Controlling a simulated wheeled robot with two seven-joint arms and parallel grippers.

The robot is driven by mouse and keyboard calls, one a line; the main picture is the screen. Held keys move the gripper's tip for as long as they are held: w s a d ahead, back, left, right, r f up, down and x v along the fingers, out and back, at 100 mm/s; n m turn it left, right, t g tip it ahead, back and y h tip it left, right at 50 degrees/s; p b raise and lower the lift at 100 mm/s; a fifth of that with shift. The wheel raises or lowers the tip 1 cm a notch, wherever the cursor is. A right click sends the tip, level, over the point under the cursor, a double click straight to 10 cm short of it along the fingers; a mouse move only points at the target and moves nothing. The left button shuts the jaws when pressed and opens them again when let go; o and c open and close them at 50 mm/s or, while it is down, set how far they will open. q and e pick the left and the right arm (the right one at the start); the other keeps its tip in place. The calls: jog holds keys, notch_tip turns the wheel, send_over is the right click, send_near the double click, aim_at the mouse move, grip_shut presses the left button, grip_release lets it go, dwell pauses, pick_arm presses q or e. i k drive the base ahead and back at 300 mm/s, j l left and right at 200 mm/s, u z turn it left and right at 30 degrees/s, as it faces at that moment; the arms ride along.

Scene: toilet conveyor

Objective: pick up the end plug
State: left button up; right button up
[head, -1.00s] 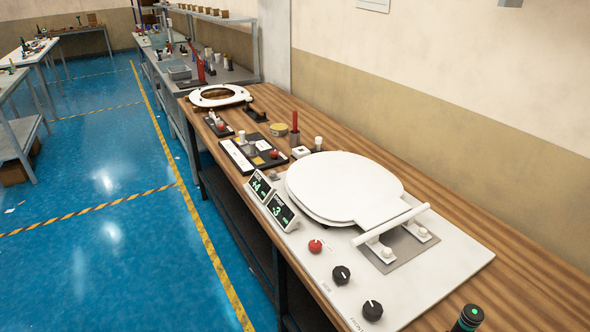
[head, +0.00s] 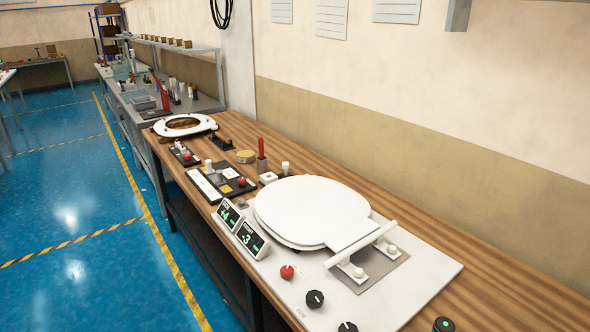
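A white toilet seat with its lid (head: 312,208) lies shut on a pale fixture plate (head: 415,288) on the wooden bench. A white hinge bar (head: 362,244) stands at its right end. Small white pieces that could be the end plug are a short cylinder (head: 209,166) by the black tray and a capped piece (head: 285,168) behind the lid. I cannot tell which one is the end plug. Neither of my grippers is in view.
The black tray (head: 238,192) holds small parts. A red-handled tool (head: 261,147) stands beside a yellow round tin (head: 245,157). Two digital displays (head: 240,228) and several knobs (head: 315,299) line the fixture's front. Bare bench (head: 345,176) runs along the wall.

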aim_at(285, 165)
jog(key=i+j+z, duration=0.1)
jog(key=z, duration=0.35)
jog(key=j+z, duration=0.25)
jog(key=z, duration=0.2)
jog(key=i+j+z, duration=0.1)
jog(key=j+z, duration=0.25)
jog(key=j, duration=0.55)
jog(key=j+z, duration=0.35)
jog(key=j, duration=1.2)
jog(key=k+j, duration=0.1)
jog(key=j, duration=0.6)
jog(key=j+z, duration=0.1)
jog(key=j, duration=0.6)
jog(key=k, duration=0.05)
